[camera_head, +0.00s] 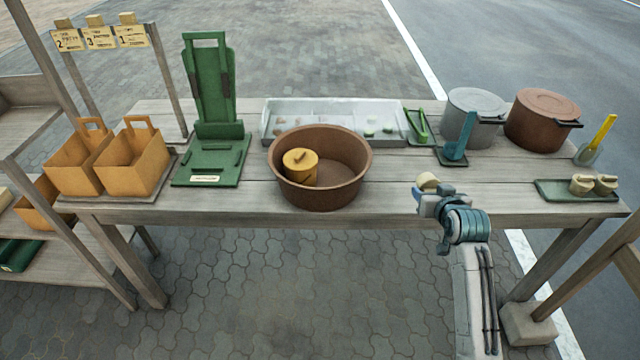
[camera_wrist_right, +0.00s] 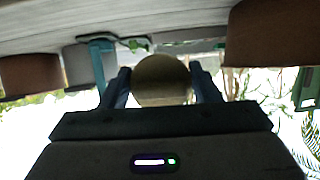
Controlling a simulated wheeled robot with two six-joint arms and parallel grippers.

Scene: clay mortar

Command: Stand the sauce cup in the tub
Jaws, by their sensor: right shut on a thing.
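The brown tub (camera_head: 320,196) stands upright near the front edge of the table, left of my right gripper. A yellow-orange lidded container (camera_head: 300,167) sits inside it on the left; the right side of its floor is bare. My right gripper (camera_head: 428,187) is shut on a small beige cup (camera_head: 427,181), held by the table's front edge to the right of the tub and apart from it. In the right wrist view the round beige cup (camera_wrist_right: 161,80) sits between the two dark fingers of my right gripper (camera_wrist_right: 163,88). My left gripper is not in view.
A green tray (camera_head: 552,193) with two beige cups (camera_head: 582,186) lies at the right. A grey pot (camera_head: 474,102), a brown pot (camera_head: 541,121) and a metal tray (camera_head: 335,108) stand behind. A green stand (camera_head: 208,168) and orange caddies (camera_head: 139,162) are left. Bare table lies right of the tub.

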